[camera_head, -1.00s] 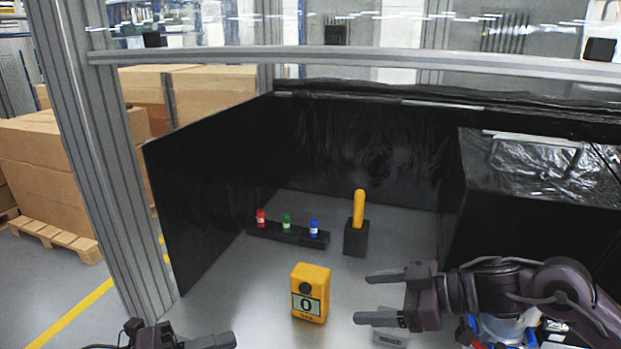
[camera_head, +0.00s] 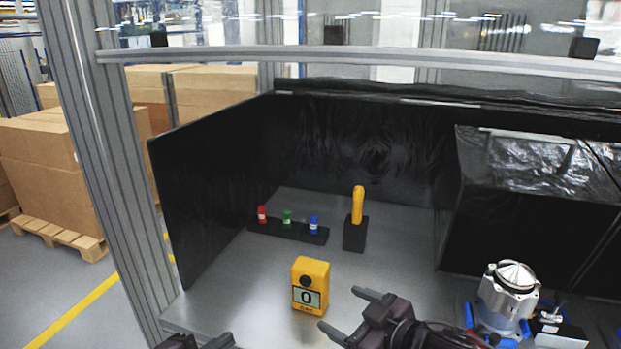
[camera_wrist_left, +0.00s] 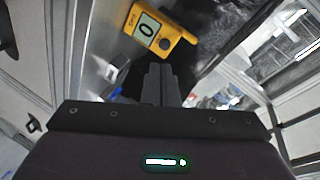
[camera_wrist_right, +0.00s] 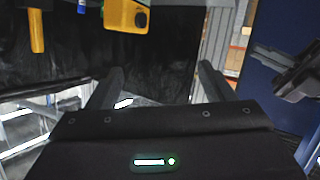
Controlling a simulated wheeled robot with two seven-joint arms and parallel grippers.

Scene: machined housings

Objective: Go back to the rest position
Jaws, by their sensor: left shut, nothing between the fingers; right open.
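My left gripper (camera_head: 222,342) is at the bottom edge of the head view, left of the yellow meter. In the left wrist view its fingers (camera_wrist_left: 161,82) are together with nothing between them. My right gripper (camera_head: 340,312) is low in the head view, right of the yellow meter and apart from it. Its fingers (camera_wrist_right: 158,80) are spread and empty in the right wrist view. The yellow meter (camera_head: 310,284) stands on the grey table with a 0 on its display. It also shows in the left wrist view (camera_wrist_left: 168,30) and in the right wrist view (camera_wrist_right: 122,14).
A black rack (camera_head: 285,234) holds red, green and blue vials. A yellow handle (camera_head: 358,204) stands in a black block (camera_head: 355,236). A silver housing (camera_head: 507,290) stands at the right. Black walls (camera_head: 215,190) enclose the table; its middle is mostly clear.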

